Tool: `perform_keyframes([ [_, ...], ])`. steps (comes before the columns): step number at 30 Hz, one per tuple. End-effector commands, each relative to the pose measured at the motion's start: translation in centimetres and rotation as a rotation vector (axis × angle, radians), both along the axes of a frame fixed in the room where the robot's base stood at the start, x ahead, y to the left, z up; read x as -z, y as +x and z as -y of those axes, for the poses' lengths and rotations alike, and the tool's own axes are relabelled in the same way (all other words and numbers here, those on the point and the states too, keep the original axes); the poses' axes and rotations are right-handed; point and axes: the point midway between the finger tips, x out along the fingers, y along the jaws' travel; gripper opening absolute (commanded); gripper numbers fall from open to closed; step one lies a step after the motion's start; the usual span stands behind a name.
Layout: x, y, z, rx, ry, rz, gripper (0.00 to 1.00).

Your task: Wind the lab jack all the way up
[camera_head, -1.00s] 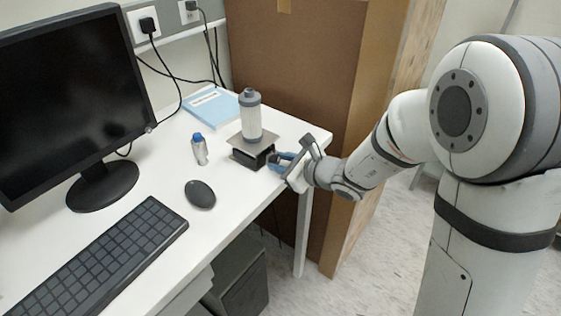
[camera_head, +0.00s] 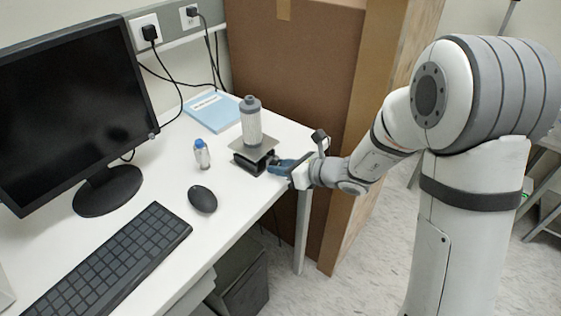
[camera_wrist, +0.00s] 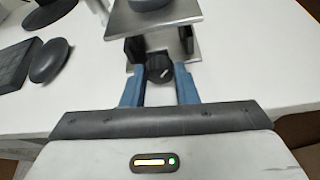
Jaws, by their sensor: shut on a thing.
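The lab jack (camera_head: 240,160) stands on the white desk near its right edge, with a metal top plate and a black body. Its top plate also shows in the wrist view (camera_wrist: 182,16). A grey bottle with a ribbed clear body (camera_head: 251,125) stands upright on the plate. My gripper (camera_wrist: 160,72) has its blue fingers on either side of the jack's black knob (camera_wrist: 159,66) and is shut on it. In the head view my gripper (camera_head: 277,166) reaches the jack from the right.
A small blue-capped bottle (camera_head: 202,155) and a mouse (camera_head: 202,199) are left of the jack. A keyboard (camera_head: 108,262), monitor (camera_head: 70,105) and blue booklet (camera_head: 214,111) are also on the desk (camera_head: 165,190). A large cardboard box (camera_head: 300,75) stands behind it.

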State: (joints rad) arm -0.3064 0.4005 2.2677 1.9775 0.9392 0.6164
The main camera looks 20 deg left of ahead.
Motion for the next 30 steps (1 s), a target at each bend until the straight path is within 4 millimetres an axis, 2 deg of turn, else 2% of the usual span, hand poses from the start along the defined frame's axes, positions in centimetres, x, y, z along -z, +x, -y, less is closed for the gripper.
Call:
perform_keyframes([
  [9,-0.15,0.23,0.10,0.003,0.050,-0.114,0.04],
  [24,-0.10,0.28,0.10,0.004,0.058,-0.132,0.04],
  [25,-0.11,0.28,0.10,0.004,0.058,-0.132,0.28],
  [28,-0.08,0.27,0.09,0.003,0.058,-0.133,0.36],
  [30,-0.06,0.24,0.08,0.003,0.058,-0.133,0.36],
])
